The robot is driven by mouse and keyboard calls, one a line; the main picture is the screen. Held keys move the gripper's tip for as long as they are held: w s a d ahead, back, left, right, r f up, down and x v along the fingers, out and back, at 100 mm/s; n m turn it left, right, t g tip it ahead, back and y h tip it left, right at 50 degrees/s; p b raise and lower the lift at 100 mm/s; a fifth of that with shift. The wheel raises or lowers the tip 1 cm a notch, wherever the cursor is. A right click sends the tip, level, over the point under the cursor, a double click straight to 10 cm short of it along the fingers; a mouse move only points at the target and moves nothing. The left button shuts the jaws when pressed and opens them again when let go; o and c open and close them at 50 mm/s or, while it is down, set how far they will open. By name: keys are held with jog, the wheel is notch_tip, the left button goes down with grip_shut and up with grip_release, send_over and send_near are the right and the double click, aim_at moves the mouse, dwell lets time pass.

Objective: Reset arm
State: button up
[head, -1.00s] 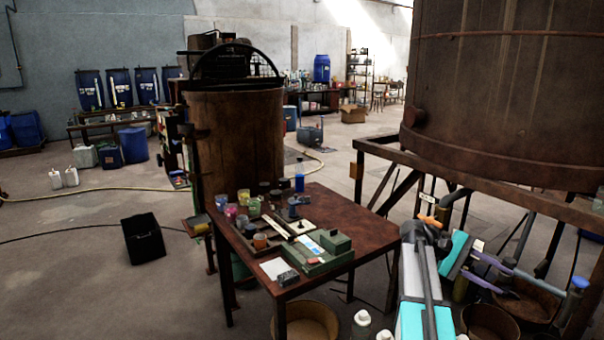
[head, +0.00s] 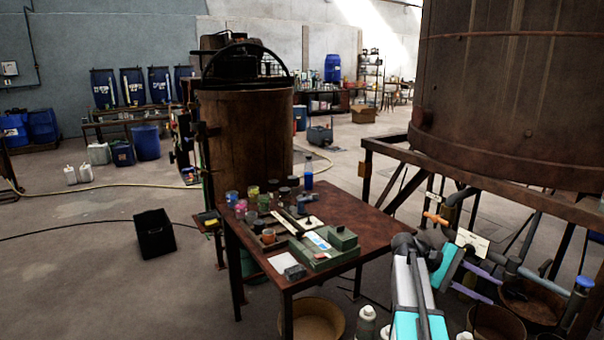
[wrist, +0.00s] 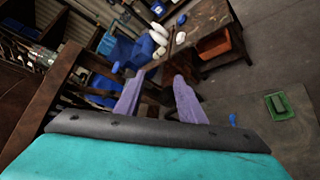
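My arm (head: 412,290) rises at the lower right of the head view, beside the brown table and in front of the big vat's frame. My gripper (head: 496,289) points to the right there, its purple fingers partly lost among pipes and buckets. In the wrist view my gripper (wrist: 158,95) shows two purple fingers standing apart with a clear gap. Nothing is held between them.
The brown table (head: 361,220) carries cups, a blue bottle (head: 308,177) and a green case (head: 343,238). A large rusty vat (head: 510,95) on a frame (head: 480,184) stands close at right. Buckets (head: 494,322) stand below. Open floor lies at left.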

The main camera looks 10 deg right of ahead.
jog(key=s+a+f+n+t, duration=0.1)
jog(key=a+f+n, duration=0.1)
jog(key=a+f, duration=0.65)
jog(key=s+a+f+n+t+y, duration=0.15)
jog(key=a+f, duration=0.35)
jog(key=f, duration=0.7)
jog(key=a+f+n, duration=0.3)
jog(key=a+f, duration=0.4)
jog(key=f, duration=0.4)
jog(key=s+a+f+y, duration=0.6)
jog(key=s+a+f, duration=1.25)
jog(key=a, duration=0.25)
jog(key=a+f+m+t+y, duration=0.1)
jog(key=a+f+m+y, duration=0.1)
jog(key=a+m, duration=0.3)
jog(key=shift+w+a+f+y, duration=0.4)
jog(key=shift+a+y, duration=0.35)
jog(key=shift+a, duration=0.15)
jog(key=shift+c, duration=0.6)
jog(key=shift+d, duration=0.15)
